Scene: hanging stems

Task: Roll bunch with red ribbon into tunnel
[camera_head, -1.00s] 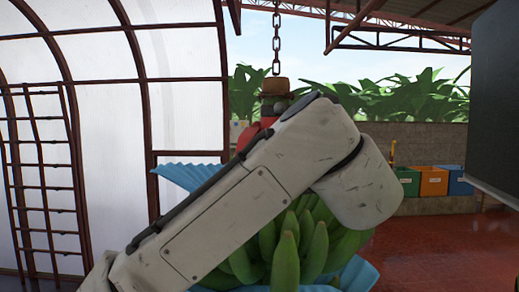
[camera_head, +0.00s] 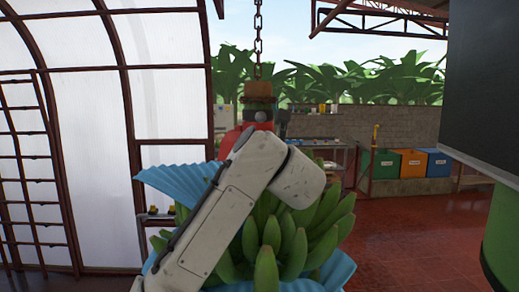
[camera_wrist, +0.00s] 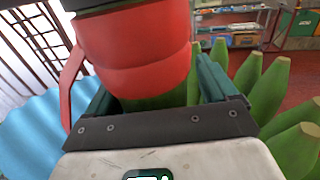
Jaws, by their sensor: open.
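The banana bunch (camera_head: 268,240) hangs upright from a chain (camera_head: 258,40), with green fruit and blue wrapping (camera_head: 175,183) around it. A red ribbon (camera_head: 228,143) is tied around its stem near the top, below a brown block (camera_head: 258,92). In the wrist view the red ribbon (camera_wrist: 135,55) fills the upper middle, with a loose tail at left. My gripper (camera_wrist: 157,90) is open, with one finger on each side of the stem just below the ribbon's band. I cannot tell whether the fingers touch it. My arm hides part of the bunch in the head view.
An arched frame with white sheeting (camera_head: 75,130) and a ladder-like rack (camera_head: 28,175) stand at left. Green, orange and blue bins (camera_head: 412,163) stand behind by a low wall. A dark panel (camera_head: 490,95) above a green body (camera_head: 505,235) is close at right. Red floor (camera_head: 405,240) is clear between.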

